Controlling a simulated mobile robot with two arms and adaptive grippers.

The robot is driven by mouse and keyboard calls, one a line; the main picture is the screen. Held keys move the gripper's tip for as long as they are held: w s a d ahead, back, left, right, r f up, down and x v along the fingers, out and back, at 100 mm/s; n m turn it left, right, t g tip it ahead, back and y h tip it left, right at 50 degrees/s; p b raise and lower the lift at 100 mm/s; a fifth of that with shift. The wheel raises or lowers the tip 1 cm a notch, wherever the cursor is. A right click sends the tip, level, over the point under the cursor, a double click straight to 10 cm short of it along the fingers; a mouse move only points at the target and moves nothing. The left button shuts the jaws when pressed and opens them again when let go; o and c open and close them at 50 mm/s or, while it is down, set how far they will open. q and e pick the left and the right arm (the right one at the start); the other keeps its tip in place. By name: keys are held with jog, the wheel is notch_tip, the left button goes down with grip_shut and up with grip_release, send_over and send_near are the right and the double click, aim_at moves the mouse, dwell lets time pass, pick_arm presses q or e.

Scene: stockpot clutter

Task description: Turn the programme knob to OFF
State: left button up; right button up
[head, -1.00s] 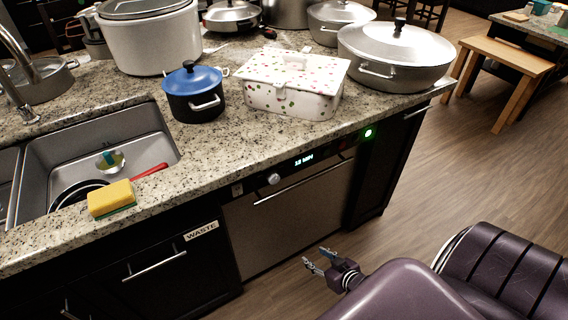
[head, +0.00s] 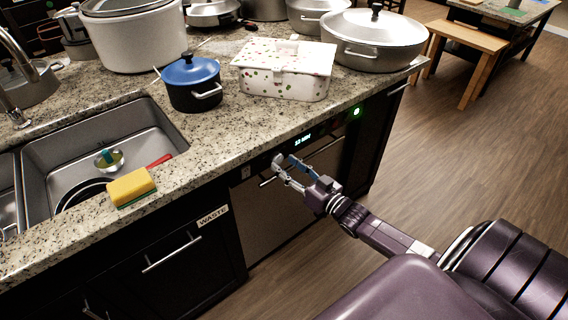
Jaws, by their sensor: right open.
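The dishwasher (head: 262,222) is built in under the counter, with a dark control strip along its top. A small lit display (head: 303,141) on the strip appears to read 10 MIN. The programme knob, left of the display, is now overlapped by my right gripper's fingertips and cannot be clearly told from them, nor can its pointer setting. My right gripper (head: 284,163) is open, its fingers pointing at the strip where the knob sits. I cannot tell whether they touch the knob. My left gripper is not in view.
The handle bar (head: 325,147) runs just below the strip. The granite counter edge overhangs above. A WASTE drawer (head: 213,216) is to the left. On the counter stand a blue-lidded pot (head: 192,80), a spotted box (head: 284,80) and large pots.

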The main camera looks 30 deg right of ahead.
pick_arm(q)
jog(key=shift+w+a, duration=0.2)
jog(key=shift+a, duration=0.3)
pick_arm(e)
jog(key=shift+w, duration=0.75)
jog(key=shift+a, duration=0.1)
jog(key=c, duration=1.2)
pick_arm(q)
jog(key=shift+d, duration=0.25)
pick_arm(e)
jog(key=shift+o, duration=0.2)
